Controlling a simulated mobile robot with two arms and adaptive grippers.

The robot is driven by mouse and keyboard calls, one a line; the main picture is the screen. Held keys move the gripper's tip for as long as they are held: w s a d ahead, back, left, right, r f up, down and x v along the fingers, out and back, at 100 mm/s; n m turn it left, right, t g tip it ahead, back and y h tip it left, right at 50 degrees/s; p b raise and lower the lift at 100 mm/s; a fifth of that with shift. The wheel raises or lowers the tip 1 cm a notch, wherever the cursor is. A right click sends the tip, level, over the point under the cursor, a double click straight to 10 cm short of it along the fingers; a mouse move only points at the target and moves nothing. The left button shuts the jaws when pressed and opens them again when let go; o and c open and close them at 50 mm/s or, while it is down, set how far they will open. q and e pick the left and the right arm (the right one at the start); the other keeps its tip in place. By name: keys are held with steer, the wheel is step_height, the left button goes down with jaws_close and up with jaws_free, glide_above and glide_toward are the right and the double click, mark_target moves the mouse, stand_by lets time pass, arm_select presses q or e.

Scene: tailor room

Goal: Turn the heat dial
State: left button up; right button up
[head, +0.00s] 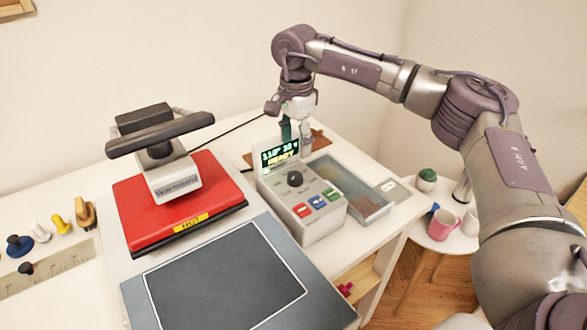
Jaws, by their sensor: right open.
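The heat dial is a round black knob (295,178) on the sloped top of a grey control box (322,228). A small lit display (279,155) stands at the back of the box and reads "READY" below some digits. Below the dial are a red and a blue button. My right gripper (296,138) points down behind the dial, beside the display, with its fingers apart and nothing between them. It appears apart from the dial. The display hides part of one fingertip. My left gripper is not in view.
A heat press with a red plate (178,204) and black handle (160,135) stands left of the box. A dark pad (228,278) lies in front. A shallow tray (343,184) is to the right. A round side table (437,238) holds cups.

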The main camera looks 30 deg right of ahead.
mark_target(295, 175)
step_height(295, 175, down, 8)
steer(key=shift+f+p, duration=0.1)
steer(key=shift+p, duration=0.7)
steer(key=shift+f, duration=0.6)
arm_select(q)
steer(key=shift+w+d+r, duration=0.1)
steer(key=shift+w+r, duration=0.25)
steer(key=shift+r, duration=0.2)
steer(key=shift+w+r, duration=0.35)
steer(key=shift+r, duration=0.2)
arm_select(e)
steer(key=shift+f, duration=0.15)
steer(key=shift+c, duration=0.2)
steer(key=c, duration=1.1)
